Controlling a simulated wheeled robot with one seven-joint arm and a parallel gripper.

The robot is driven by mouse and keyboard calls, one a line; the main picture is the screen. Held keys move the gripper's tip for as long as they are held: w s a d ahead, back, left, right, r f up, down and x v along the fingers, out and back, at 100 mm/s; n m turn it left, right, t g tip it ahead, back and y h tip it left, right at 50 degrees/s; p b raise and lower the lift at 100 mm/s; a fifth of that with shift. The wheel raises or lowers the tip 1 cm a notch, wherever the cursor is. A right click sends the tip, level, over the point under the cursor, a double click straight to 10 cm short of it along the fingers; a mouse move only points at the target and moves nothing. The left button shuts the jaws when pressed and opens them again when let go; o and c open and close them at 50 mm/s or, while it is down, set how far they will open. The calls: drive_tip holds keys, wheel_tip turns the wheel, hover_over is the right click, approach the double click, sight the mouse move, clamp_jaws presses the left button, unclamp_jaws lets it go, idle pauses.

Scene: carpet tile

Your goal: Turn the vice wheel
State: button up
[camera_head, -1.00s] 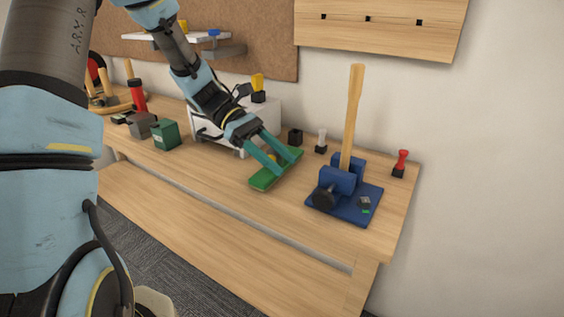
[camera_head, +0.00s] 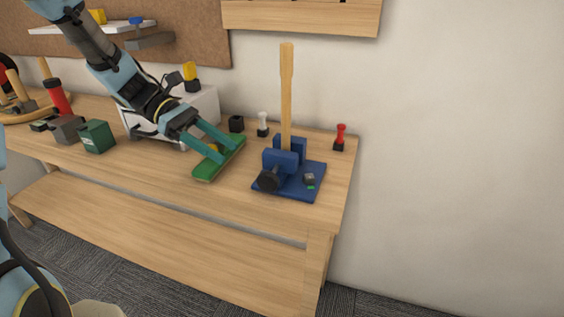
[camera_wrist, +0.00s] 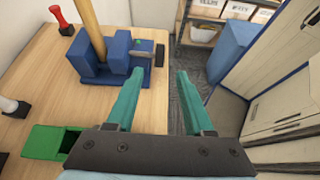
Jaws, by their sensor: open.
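The blue vice (camera_head: 288,168) stands on its blue base plate near the right end of the workbench, with a wooden handle (camera_head: 286,95) upright between its jaws. Its dark wheel (camera_head: 268,180) is on the front left side of the vice. In the wrist view the vice (camera_wrist: 120,52) is at upper left and the wheel (camera_wrist: 160,55) shows at its right end. My gripper (camera_head: 224,149) is open and empty, with teal fingers, above the green tray and left of the vice. In the wrist view my gripper (camera_wrist: 154,85) has its fingers apart, short of the wheel.
A green tray (camera_head: 207,172) lies under my fingers. A red-topped tool (camera_head: 340,135) and a white-topped one (camera_head: 262,122) stand behind the vice. A dark green box (camera_head: 97,136) is at left. The bench front (camera_head: 240,205) before the vice is clear.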

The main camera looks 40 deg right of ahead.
drive_tip(key=t+y+p, duration=0.7)
drive_tip(key=t+p, duration=0.3)
drive_tip(key=p, duration=0.2)
approach(269, 173)
drive_tip(key=f, duration=0.7)
drive_tip(key=f+p, duration=0.1)
drive_tip(key=f, duration=0.2)
drive_tip(key=shift+s+a+f, duration=0.1)
drive_tip(key=shift+s+f, duration=0.1)
drive_tip(key=shift+s, duration=0.1)
clamp_jaws()
